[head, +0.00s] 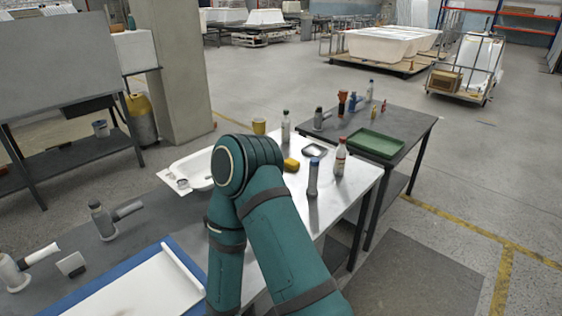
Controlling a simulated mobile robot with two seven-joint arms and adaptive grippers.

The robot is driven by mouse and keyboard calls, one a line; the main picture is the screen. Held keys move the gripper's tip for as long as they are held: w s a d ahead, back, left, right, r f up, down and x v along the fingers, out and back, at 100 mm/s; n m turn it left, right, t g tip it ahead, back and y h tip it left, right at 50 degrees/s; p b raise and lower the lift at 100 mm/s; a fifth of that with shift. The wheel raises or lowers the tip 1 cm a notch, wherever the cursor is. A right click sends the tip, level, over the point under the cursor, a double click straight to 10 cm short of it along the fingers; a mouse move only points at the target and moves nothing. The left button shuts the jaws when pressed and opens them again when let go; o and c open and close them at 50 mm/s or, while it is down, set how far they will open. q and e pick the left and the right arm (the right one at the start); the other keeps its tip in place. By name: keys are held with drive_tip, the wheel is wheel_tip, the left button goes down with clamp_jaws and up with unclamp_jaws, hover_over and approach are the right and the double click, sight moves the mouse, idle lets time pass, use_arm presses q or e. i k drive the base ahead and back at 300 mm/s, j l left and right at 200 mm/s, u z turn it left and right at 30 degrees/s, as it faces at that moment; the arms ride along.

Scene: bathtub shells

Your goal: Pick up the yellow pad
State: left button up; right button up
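The yellow pad (291,164) looks like a small yellow block lying on the white table (352,196), just right of the bent joint of my teal arm. The arm passes close in front of it in the picture, so its left end may be partly covered. Neither of my grippers shows; only arm links are in view.
Around the pad stand a grey bottle (285,127), a yellow cup (259,126), a small tray (314,150), a dark cylinder (313,177) and a red-capped bottle (340,157). A white basin (190,172) lies left. A dark table with a green tray (376,143) adjoins behind.

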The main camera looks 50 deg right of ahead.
sight(292, 164)
drive_tip(key=z, duration=1.65)
drive_tip(key=i+l, duration=0.2)
drive_tip(key=l, duration=0.15)
drive_tip(key=i+l+u, duration=0.1)
drive_tip(key=l, duration=0.25)
drive_tip(key=i+l+u, duration=0.1)
drive_tip(key=i+l, duration=0.35)
drive_tip(key=l, duration=0.3)
drive_tip(key=i+l+u, duration=0.1)
drive_tip(key=l, duration=0.3)
